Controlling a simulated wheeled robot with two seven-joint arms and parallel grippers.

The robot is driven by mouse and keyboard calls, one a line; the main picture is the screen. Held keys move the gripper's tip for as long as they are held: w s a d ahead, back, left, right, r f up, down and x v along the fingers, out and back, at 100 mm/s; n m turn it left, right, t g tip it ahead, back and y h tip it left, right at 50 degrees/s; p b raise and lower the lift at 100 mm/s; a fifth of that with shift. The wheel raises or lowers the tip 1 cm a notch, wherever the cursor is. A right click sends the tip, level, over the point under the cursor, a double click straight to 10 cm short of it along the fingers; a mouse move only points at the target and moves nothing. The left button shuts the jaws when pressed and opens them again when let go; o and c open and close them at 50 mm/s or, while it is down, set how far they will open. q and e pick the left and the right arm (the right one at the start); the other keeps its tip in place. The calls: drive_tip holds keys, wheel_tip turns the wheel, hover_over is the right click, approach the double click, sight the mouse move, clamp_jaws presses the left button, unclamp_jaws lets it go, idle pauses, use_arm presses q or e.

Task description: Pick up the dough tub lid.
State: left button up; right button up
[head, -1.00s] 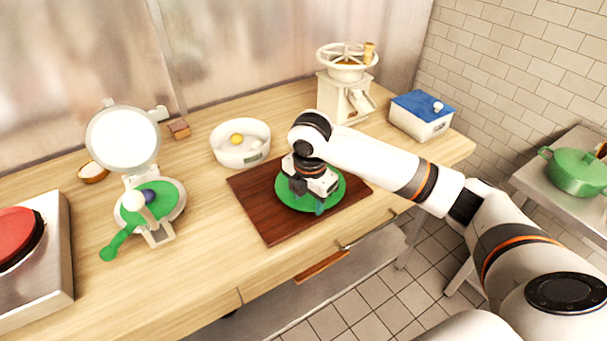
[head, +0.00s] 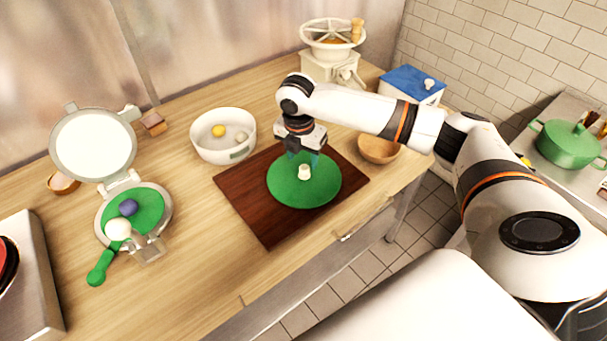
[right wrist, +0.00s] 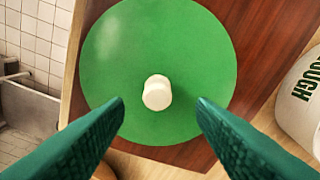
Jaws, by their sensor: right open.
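The dough tub lid, a flat green disc (head: 290,189) with a white knob (head: 304,172), lies on a dark wooden board. My right gripper (head: 303,159) points down above the lid's far part, just behind the knob. In the right wrist view the lid (right wrist: 120,55) shows almost whole, and its knob (right wrist: 157,93) lies between the two open, empty green fingers (right wrist: 161,103). The gap to the knob is hard to judge. The white dough tub (head: 222,148) stands uncovered behind the board, with a yellow and a pale ball inside. My left gripper is out of view.
The board (head: 268,228) lies near the counter's front edge. A wooden bowl (head: 378,149) stands right of it, under my right arm. A press (head: 115,148) with a green-handled paddle stands left. A mill (head: 330,50) and a blue-lidded box (head: 411,84) stand behind.

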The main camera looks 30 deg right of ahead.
sight(304, 168)
wheel_tip(304, 168, down, 4)
drive_tip(key=shift+s+d+r+p, duration=0.15)
drive_tip(key=shift+r+p, duration=0.1)
drive_tip(key=shift+p, duration=0.3)
drive_tip(key=shift+f, duration=0.35)
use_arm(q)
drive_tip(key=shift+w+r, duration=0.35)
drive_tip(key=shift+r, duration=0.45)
use_arm(e)
drive_tip(key=c, duration=1.1)
